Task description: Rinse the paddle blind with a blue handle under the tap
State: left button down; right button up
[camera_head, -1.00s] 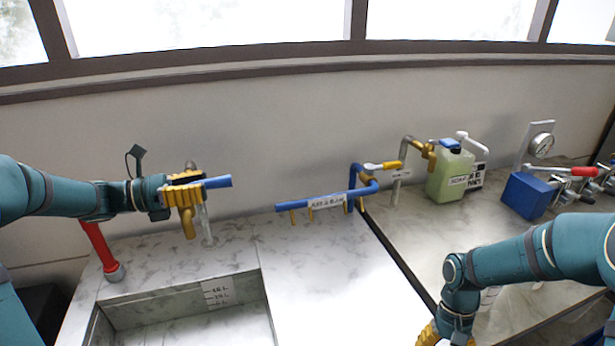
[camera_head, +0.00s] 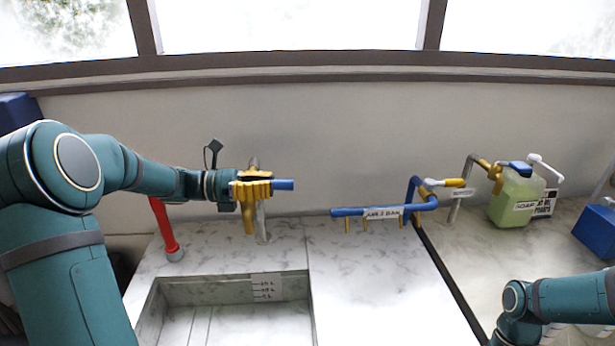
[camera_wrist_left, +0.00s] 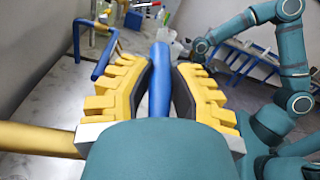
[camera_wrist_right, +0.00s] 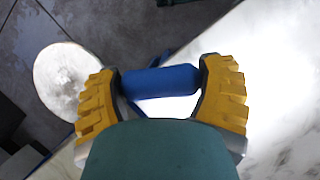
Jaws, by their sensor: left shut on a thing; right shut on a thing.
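My left gripper (camera_head: 268,187) is shut on a blue bar (camera_head: 284,184) at the top of the tap (camera_head: 261,220), above the back edge of the sink. The bar also shows between its fingers in the left wrist view (camera_wrist_left: 160,75). The tap's brass spout (camera_head: 249,218) points down. My right gripper (camera_wrist_right: 163,88) is shut on a blue handle (camera_wrist_right: 160,81). A round grey disc (camera_wrist_right: 62,78) lies in line with the handle, beyond the left-hand finger, which hides any join. In the head view the right gripper is below the frame.
The marble sink (camera_head: 222,290) has a level scale on its wall. A red pipe (camera_head: 165,228) stands left of the tap. A labelled blue rack (camera_head: 383,211) with hooks is at the back centre. A green soap bottle (camera_head: 516,198) stands back right. The worktop's middle is clear.

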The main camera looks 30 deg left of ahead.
pick_arm(q)
jog(key=m+g+p, duration=0.1)
jog(key=g+h+p, duration=0.1)
jog(key=p, duration=0.1)
jog(key=shift+s+d+r+m, duration=0.1)
jog(key=shift+s+r+m, duration=0.15)
jog(key=shift+m, duration=0.15)
pick_arm(e)
notch_tip(320, 180, up, 4)
jog(key=shift+r, duration=0.1)
pick_arm(q)
jog(key=shift+s+f+m+g+p, duration=0.2)
jog(key=shift+m+g+p, duration=0.2)
jog(key=shift+g+p, duration=0.35)
pick_arm(e)
jog(key=shift+r, duration=0.55)
pick_arm(q)
jog(key=shift+f, duration=0.1)
jog(key=c, duration=0.8)
grip_release()
jog(key=v, duration=1.2)
jog(key=shift+w+f, duration=0.1)
jog(key=shift+f, duration=0.1)
